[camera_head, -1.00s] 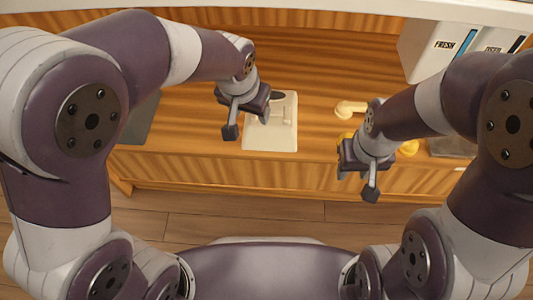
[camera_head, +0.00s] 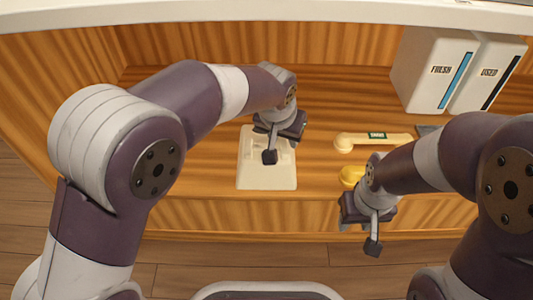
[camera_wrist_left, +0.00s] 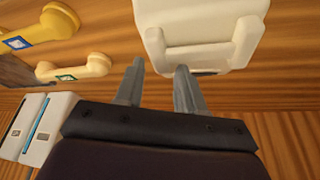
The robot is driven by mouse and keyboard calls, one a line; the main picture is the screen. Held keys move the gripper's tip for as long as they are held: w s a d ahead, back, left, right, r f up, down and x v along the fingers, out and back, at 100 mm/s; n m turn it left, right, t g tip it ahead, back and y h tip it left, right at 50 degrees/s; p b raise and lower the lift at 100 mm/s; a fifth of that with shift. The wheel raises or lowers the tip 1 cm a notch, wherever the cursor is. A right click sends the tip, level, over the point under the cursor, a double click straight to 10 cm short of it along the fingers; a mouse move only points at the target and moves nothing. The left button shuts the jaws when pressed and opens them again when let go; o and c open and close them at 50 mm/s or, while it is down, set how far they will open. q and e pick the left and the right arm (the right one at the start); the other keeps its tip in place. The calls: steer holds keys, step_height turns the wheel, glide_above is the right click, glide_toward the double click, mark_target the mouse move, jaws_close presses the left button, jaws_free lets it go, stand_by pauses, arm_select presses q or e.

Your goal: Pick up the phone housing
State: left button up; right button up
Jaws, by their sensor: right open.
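The cream phone housing (camera_head: 266,178) lies on the wooden surface in the head view, partly covered by my left gripper. My left gripper (camera_head: 270,150) is over its far part; whether it touches the housing is unclear. In the left wrist view the housing (camera_wrist_left: 205,28) shows its raised cradle at the top right. The left fingers (camera_wrist_left: 160,68) are apart with nothing seen between them, and the right-hand finger overlaps the housing's edge in the picture. My right gripper (camera_head: 358,228) is open and empty, near the front edge, to the right of the housing.
A cream handset (camera_head: 358,141) with a green label lies right of the housing. A yellow handset (camera_head: 349,177) is partly hidden behind my right gripper. White boxes marked FRESH (camera_head: 424,75) and USED (camera_head: 487,78) stand at the back right. The surface left of the housing is clear.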

arm_select(q)
jaws_close()
stand_by(1.2)
